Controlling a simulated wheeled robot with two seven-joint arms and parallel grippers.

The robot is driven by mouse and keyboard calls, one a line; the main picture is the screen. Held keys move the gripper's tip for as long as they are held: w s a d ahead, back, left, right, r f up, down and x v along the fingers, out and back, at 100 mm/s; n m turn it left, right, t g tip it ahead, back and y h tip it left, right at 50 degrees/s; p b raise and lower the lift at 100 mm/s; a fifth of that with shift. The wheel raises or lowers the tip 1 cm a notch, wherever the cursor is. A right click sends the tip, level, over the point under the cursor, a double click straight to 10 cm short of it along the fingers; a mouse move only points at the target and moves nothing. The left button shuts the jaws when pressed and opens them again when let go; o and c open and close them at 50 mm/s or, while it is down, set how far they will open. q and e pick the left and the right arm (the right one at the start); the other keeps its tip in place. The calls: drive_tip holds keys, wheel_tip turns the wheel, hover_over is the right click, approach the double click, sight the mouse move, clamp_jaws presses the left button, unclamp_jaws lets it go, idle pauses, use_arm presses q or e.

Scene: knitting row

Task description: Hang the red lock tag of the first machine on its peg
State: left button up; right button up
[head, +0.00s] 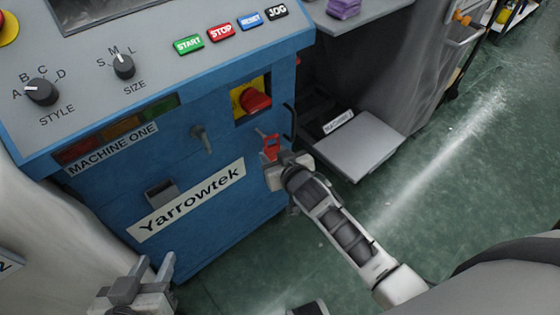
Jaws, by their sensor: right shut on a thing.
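The red lock tag (270,143) is at the tips of my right gripper (274,160), which is shut on it and holds it upright near the right edge of the blue front of machine one (220,219). A grey peg-like handle (203,139) sticks out of the blue panel to the left of the tag. A red knob on a yellow plate (255,100) sits above the tag. I cannot tell whether the tag touches the panel. My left gripper (155,267) is open and empty at the lower left, in front of the machine.
The sloped control panel (150,85) with knobs and START, STOP, RESET and JOG buttons juts out above. A grey pedal or platform (357,145) lies on the floor to the right. The green floor (470,150) further right is clear.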

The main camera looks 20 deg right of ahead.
sight(269, 152)
drive_tip(key=shift+w+a+f+b, duration=0.15)
drive_tip(key=shift+w+a+b, duration=0.15)
drive_tip(key=shift+w+b, duration=0.35)
drive_tip(key=shift+w+a+b, duration=0.15)
drive_tip(key=shift+w+b, duration=0.1)
drive_tip(key=shift+w, duration=0.3)
drive_tip(key=shift+w+a+b, duration=0.15)
drive_tip(key=shift+w+b, duration=0.1)
drive_tip(key=shift+w, duration=0.25)
drive_tip(key=shift+w+a+f, duration=0.1)
drive_tip(key=shift+w+f, duration=0.05)
drive_tip(key=shift+w+a+f+b, duration=0.1)
drive_tip(key=shift+w+f+b, duration=0.1)
drive_tip(key=shift+w+b, duration=0.15)
drive_tip(key=shift+w+f, duration=0.1)
